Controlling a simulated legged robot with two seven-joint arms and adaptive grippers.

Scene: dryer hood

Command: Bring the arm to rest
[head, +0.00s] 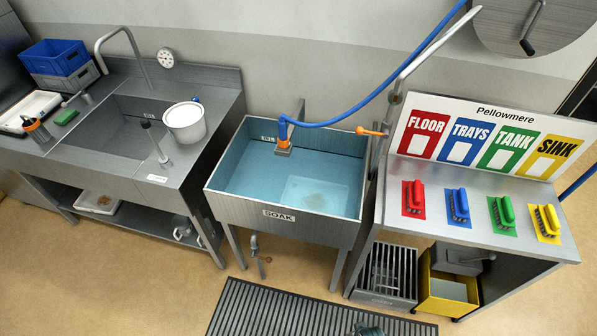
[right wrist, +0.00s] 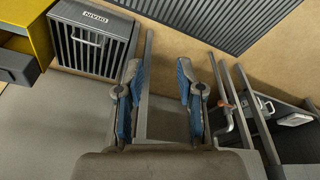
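My right gripper (right wrist: 158,75) shows in the right wrist view with its two blue-padded fingers apart and nothing between them. Through the gap lie the tan floor and a grey metal bar. A small blue-grey part at the bottom edge of the head view, over the floor grating, may be the same gripper, but too little shows to be sure. My left gripper is in neither view.
The SOAK sink (head: 247,211) holds blue water, with a drain valve (head: 264,262) below. A brush bench (head: 465,228) stands right, a steel sink counter (head: 105,160) left. A DRAIN crate (right wrist: 90,45) and yellow bin (right wrist: 38,35) show near my right gripper. Floor grating (head: 270,310) lies in front.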

